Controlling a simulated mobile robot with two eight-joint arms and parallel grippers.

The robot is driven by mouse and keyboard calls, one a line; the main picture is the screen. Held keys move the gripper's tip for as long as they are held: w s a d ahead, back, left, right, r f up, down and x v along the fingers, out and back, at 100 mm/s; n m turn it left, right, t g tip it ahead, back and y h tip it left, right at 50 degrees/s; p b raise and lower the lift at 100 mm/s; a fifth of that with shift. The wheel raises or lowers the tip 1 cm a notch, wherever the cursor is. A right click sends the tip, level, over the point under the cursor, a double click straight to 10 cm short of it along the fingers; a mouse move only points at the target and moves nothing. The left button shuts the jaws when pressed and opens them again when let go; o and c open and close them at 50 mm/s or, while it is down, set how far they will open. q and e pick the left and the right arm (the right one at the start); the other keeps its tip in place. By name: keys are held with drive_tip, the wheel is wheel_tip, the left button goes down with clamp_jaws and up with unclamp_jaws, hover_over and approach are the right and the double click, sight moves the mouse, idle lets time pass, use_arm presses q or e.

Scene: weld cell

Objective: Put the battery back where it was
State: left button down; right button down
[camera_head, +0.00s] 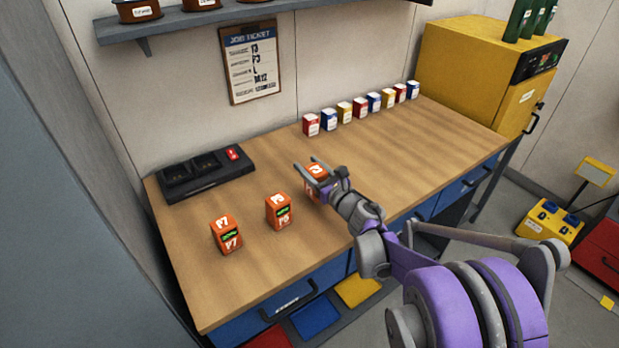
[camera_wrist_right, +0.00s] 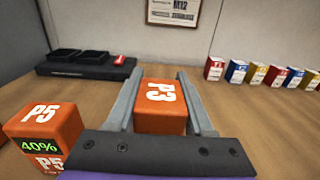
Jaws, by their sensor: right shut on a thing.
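My right gripper (camera_head: 312,172) is shut on an orange battery marked P3 (camera_head: 315,170); in the right wrist view the P3 battery (camera_wrist_right: 161,106) sits between the two grey fingers. I cannot tell whether it touches the table. An orange battery marked P5 (camera_head: 278,211) stands to its left, with a green 40% display in the right wrist view (camera_wrist_right: 42,134). Another orange battery, marked P7 (camera_head: 227,235), stands farther left and nearer the front. A black charger (camera_head: 203,174) with dark bays and a red part lies at the back left. My left gripper is not in view.
A row of small red, blue and yellow boxes (camera_head: 360,107) stands along the back of the wooden table (camera_head: 400,150). A job ticket (camera_head: 252,63) hangs on the wall under a shelf (camera_head: 185,22). A yellow cabinet (camera_head: 470,75) stands right. The table's middle right is clear.

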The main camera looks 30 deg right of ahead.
drive_tip(key=shift+f, duration=1.55)
drive_tip(key=shift+f, duration=0.15)
drive_tip(key=shift+c, duration=1.4)
unclamp_jaws()
drive_tip(key=shift+r, duration=0.25)
drive_tip(key=s, duration=0.8)
drive_tip(key=s+d+b, duration=0.1)
drive_tip(key=s, duration=0.3)
drive_tip(key=shift+f, duration=0.1)
